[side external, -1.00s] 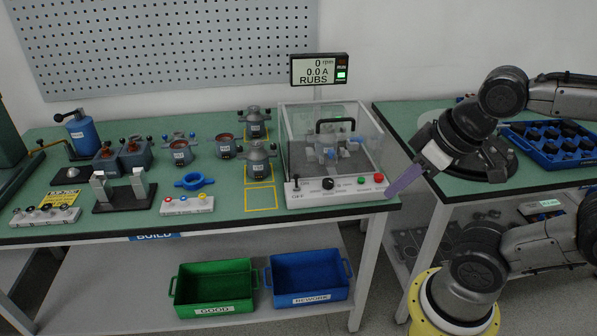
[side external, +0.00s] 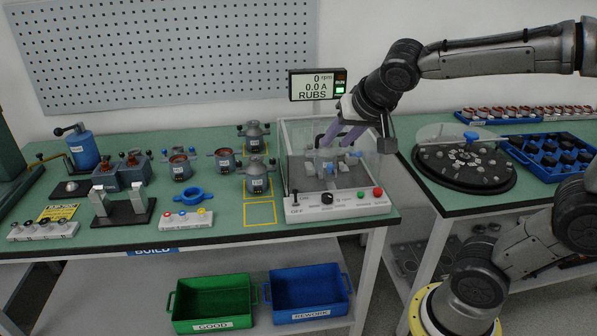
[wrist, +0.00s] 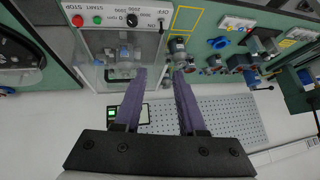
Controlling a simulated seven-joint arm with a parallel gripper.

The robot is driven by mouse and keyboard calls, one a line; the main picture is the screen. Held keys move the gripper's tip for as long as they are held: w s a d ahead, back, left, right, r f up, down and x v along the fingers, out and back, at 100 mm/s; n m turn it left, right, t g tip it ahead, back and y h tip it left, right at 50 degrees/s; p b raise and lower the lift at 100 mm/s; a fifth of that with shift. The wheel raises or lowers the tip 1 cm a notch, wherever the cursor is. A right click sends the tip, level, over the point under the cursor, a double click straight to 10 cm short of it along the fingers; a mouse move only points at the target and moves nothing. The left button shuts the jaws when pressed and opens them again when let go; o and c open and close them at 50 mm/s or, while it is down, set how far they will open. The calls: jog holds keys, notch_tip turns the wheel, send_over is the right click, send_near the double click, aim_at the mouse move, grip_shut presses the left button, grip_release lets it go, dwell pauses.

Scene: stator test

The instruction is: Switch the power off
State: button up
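The power switch is a small black lever (side external: 295,197) at the left end of the tester's white control panel (side external: 312,204), with OFF printed by it. It also shows in the wrist view (wrist: 160,23), near the OFF and ON marks; its exact position is too small to tell. The panel also has a black knob (side external: 327,198), a green START button (side external: 361,192) and a red STOP button (side external: 378,192). My gripper (side external: 334,145) has its two purple fingers apart and empty, over the tester's clear box. Its fingers also show spread in the wrist view (wrist: 159,72).
The clear box (side external: 370,165) encloses a motor (side external: 326,166) and stands behind the panel. A display (side external: 318,85) reads 0 rpm, 0.0 A and RUBS, with a green light. Motor units (side external: 256,178) stand left of the tester. A round turntable (side external: 463,168) is at right.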

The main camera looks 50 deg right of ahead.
jog(key=w+d+f, duration=0.1)
jog(key=w+f, duration=0.2)
jog(key=w, duration=0.2)
jog(key=g+h, duration=0.1)
jog(key=g, duration=0.2)
send_over(295, 190)
jog(key=s+a, duration=0.2)
jog(key=shift+m, duration=0.3)
jog(key=shift+s+f, duration=0.15)
jog(key=shift+f, duration=7.65)
jog(key=shift+x, duration=2.25)
